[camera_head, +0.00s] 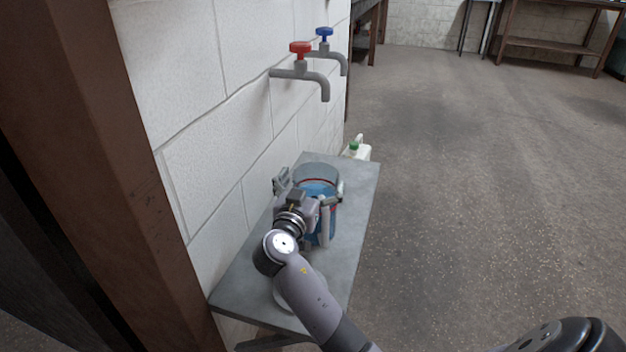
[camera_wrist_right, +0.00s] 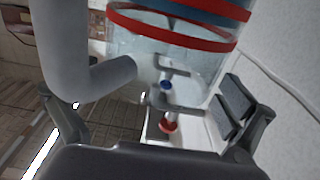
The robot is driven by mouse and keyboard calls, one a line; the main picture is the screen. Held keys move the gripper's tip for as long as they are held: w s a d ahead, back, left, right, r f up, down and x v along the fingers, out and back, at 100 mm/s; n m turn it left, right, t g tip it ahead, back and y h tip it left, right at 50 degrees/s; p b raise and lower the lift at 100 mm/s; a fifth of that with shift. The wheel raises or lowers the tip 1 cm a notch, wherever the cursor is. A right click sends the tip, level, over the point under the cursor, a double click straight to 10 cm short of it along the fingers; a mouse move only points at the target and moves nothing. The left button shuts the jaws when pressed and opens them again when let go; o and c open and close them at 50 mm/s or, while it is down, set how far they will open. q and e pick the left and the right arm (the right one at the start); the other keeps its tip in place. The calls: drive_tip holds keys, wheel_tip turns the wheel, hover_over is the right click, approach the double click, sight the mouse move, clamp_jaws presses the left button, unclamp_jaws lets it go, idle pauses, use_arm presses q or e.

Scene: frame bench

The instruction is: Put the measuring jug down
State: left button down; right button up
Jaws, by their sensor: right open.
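My right gripper (camera_head: 308,190) is open, with one finger on each side of the jug (camera_wrist_right: 150,48). I cannot tell whether the fingers touch its wall. The gripper and wrist hide part of the jug's near side and base. My left gripper is not in view.
A red-handled tap (camera_head: 300,72) and a blue-handled tap (camera_head: 324,45) stick out from the white block wall. A white bottle with a green cap (camera_head: 354,146) is behind the shelf's far end. A pale round object (camera_head: 284,298) is partly under my arm. Open floor lies right.

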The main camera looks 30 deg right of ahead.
drive_tip(key=p+v, duration=0.1)
drive_tip(key=v, duration=1)
drive_tip(key=shift+s, duration=0.15)
drive_tip(key=shift+a, duration=0.15)
